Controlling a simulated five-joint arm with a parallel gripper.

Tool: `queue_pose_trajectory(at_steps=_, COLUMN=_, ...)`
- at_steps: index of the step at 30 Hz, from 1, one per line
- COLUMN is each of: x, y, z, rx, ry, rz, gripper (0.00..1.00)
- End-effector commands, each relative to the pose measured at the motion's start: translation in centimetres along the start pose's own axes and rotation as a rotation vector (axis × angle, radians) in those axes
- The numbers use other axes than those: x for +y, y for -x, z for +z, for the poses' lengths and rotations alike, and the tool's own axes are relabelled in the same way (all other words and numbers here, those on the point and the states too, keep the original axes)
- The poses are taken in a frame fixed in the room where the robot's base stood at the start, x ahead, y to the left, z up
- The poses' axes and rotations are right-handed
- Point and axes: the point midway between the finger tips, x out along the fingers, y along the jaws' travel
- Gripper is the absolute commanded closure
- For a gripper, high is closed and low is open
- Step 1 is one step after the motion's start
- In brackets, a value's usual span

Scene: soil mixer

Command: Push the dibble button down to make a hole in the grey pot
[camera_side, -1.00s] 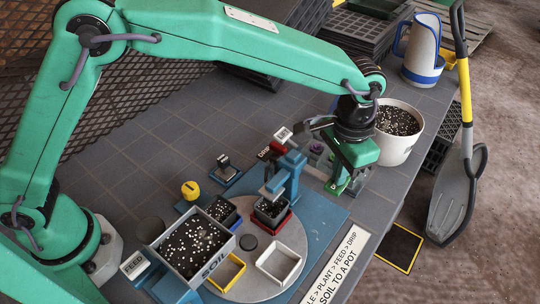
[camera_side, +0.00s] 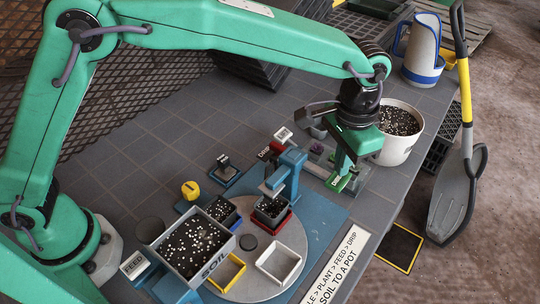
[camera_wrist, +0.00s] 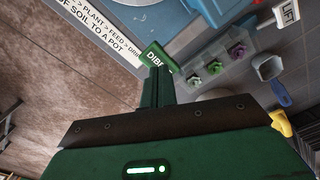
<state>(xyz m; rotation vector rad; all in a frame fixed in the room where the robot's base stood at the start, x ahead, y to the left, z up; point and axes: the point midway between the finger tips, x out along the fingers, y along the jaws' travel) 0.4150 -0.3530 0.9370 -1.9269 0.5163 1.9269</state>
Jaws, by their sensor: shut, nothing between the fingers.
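The green dibble button (camera_side: 340,182) is at the right of the blue mixer base. In the wrist view its lettered green face (camera_wrist: 153,54) shows just beyond my fingers. My gripper (camera_side: 343,172) is shut and empty, pointing down at the button. In the wrist view the fingertips (camera_wrist: 158,80) overlap the button's lower part; I cannot tell whether they touch it. A grey pot (camera_side: 272,212) of dark soil stands in a red holder under the blue dibble arm (camera_side: 286,172). Another soil-filled pot (camera_side: 221,210) stands behind the soil bin.
The grey soil bin (camera_side: 192,246), a yellow holder (camera_side: 226,271) and a white holder (camera_side: 279,263) are at the front. Small plant pots (camera_wrist: 215,67) stand beside the button. A white bucket of soil (camera_side: 400,145) stands behind my gripper. Bare tiles lie at the left.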

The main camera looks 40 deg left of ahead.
Motion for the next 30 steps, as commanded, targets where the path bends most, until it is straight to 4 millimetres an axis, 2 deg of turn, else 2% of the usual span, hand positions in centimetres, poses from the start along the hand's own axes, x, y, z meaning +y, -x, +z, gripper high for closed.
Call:
queue_pose_trajectory(at_steps=14, x=0.0, y=0.3, z=0.0, rx=0.001, ry=0.0, rz=0.0, gripper=1.0)
queue_pose_trajectory(at_steps=30, x=0.0, y=3.9, z=0.0, rx=0.002, ry=0.0, rz=0.0, gripper=1.0)
